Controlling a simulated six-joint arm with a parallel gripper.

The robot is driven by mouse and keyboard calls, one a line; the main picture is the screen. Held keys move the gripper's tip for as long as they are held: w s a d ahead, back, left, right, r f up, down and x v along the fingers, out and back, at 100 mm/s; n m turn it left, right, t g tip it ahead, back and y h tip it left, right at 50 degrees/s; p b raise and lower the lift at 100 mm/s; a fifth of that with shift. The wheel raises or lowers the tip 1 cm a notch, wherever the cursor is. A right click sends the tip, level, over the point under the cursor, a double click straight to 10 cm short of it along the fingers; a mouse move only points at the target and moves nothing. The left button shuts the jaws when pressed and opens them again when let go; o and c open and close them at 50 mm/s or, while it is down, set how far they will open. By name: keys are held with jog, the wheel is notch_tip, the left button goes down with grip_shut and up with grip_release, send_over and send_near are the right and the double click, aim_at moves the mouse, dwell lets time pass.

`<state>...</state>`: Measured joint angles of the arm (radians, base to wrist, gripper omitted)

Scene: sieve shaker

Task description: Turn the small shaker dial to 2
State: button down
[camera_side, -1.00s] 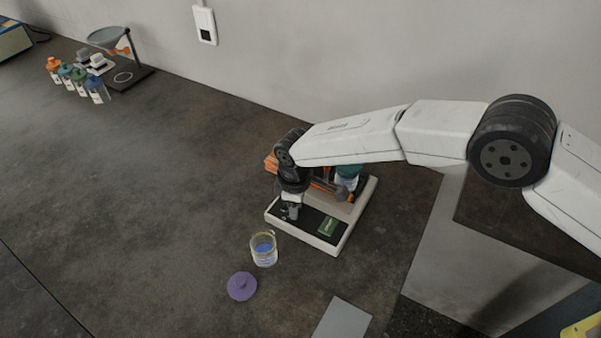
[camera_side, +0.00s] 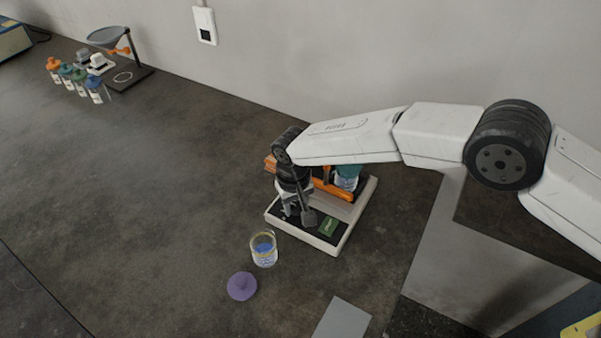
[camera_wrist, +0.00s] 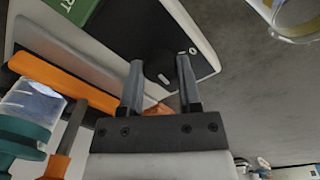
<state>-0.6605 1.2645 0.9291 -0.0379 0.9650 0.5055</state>
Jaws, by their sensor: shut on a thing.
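The small shaker (camera_side: 343,240) has a pale base with a black front panel and a green display (camera_side: 327,228). Its corner also shows in the wrist view (camera_wrist: 203,40), with part of the green display (camera_wrist: 70,8). My gripper (camera_side: 290,212) points down at the panel's left end. In the wrist view my gripper (camera_wrist: 160,62) has its fingers on either side of the small black dial (camera_wrist: 158,70), shut on it. The dial's pointer and number marks cannot be read. In the side view the dial is hidden by my gripper.
An orange clamp bar (camera_side: 332,188) and a teal-capped jar (camera_side: 347,178) sit on the shaker behind my gripper. A glass beaker (camera_side: 264,250) and purple lid (camera_side: 241,287) lie in front. Several capped bottles (camera_side: 80,80) stand far left. The bench's middle left is clear.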

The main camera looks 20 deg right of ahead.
aim_at(295, 206)
jog(key=shift+m, duration=1.1)
jog(key=shift+c, duration=1.4)
grip_release()
jog(key=shift+r, duration=0.2)
jog(key=shift+a+r, duration=0.15)
jog(key=shift+r, duration=3.6)
